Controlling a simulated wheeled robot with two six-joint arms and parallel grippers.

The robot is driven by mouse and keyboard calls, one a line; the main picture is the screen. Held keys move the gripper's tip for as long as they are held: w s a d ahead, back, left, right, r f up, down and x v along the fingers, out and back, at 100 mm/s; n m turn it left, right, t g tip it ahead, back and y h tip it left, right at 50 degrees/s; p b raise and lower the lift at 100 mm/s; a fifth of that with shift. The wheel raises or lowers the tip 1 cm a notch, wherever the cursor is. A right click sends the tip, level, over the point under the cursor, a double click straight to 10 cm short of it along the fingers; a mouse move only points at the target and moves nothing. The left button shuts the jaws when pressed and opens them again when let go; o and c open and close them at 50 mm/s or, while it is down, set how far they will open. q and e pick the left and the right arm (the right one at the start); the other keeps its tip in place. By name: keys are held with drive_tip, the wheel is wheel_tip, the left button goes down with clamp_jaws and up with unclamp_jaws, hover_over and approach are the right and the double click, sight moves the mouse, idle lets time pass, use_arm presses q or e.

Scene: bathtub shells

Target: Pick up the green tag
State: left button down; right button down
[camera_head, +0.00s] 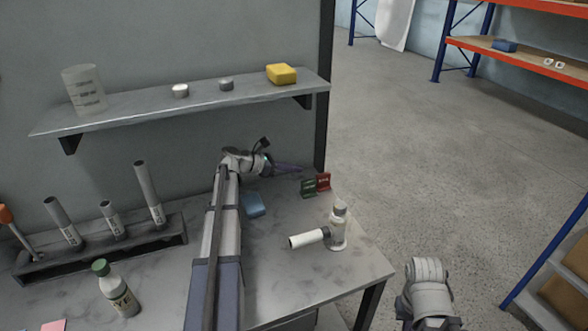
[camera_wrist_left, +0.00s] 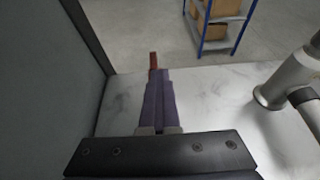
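The green tag (camera_head: 309,187) stands upright on the grey table near its back right corner, just left of a red tag (camera_head: 323,181). My left gripper (camera_head: 297,169) is above the table, a little left of and higher than the green tag in the head view, apart from it. Its purple fingers lie together with nothing seen between them. In the left wrist view the fingers (camera_wrist_left: 158,75) point toward the red tag (camera_wrist_left: 153,60), and the green tag is not visible there. My right arm shows at the lower right of the head view, but its gripper is out of sight.
A white bottle (camera_head: 338,230) stands near the right edge, with a white cylinder (camera_head: 308,239) lying beside it. A blue block (camera_head: 254,205) lies near my left arm. A wall shelf (camera_head: 200,105) hangs above. A tube rack (camera_head: 110,250) stands at left.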

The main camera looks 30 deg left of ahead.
use_arm(q)
drive_tip(key=shift+c, duration=1.6)
unclamp_jaws()
